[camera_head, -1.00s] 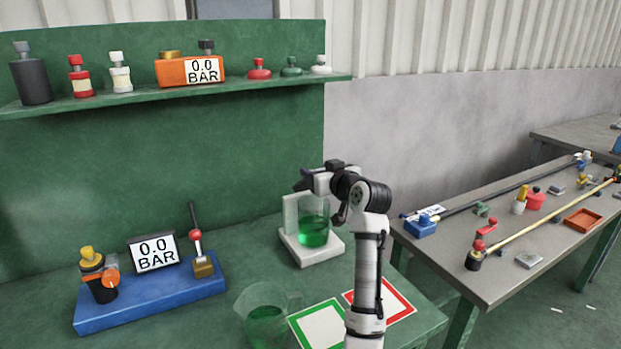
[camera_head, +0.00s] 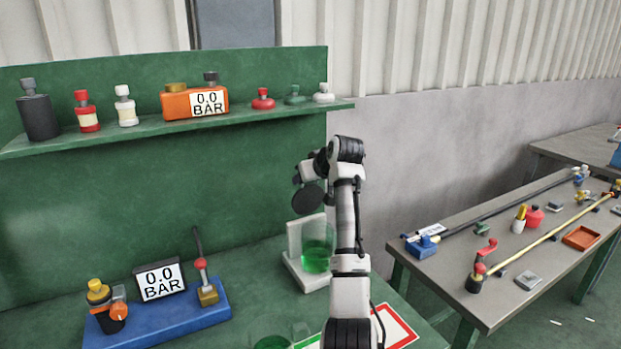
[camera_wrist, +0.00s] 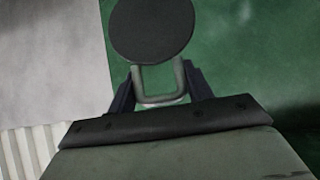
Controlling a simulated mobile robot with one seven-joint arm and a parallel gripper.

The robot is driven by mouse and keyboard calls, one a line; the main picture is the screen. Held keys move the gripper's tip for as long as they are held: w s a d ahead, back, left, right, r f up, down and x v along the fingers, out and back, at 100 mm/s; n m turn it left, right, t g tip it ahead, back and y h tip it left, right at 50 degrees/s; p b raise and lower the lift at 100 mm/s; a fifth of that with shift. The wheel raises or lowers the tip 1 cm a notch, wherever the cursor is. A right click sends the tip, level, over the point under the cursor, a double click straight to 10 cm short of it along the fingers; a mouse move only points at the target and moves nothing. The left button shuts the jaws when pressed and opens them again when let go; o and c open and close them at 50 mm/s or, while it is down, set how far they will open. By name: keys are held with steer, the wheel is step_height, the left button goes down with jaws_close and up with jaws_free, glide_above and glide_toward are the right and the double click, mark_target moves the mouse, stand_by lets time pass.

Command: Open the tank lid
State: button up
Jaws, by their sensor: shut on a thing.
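A dark round disc (camera_head: 307,198) with a pale wire loop handle (camera_wrist: 147,75) is held in my gripper (camera_wrist: 158,92). The handle lies between the two fingers in the wrist view, and the disc (camera_wrist: 152,30) is beyond it. In the head view my gripper (camera_head: 304,177) hangs above a clear container of green liquid (camera_head: 317,258). The disc is tilted and apart from the container. The container stands on a white base with an upright back plate (camera_head: 294,237). Its rim is partly visible below the disc.
A blue base (camera_head: 215,308) with a gauge (camera_head: 160,281) and pump parts stands at left. A jug with green liquid (camera_head: 272,342) and a red-bordered card (camera_head: 398,326) are in front. A shelf (camera_head: 60,142) holds bottles. A grey table (camera_head: 480,255) stands at right.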

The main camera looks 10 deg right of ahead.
steer(key=shift+w+f, duration=0.1)
stand_by(0.3)
steer(key=o, duration=1.4)
steer(key=shift+c, duration=0.2)
steer(key=b+v, duration=0.5)
steer(key=v, duration=0.9)
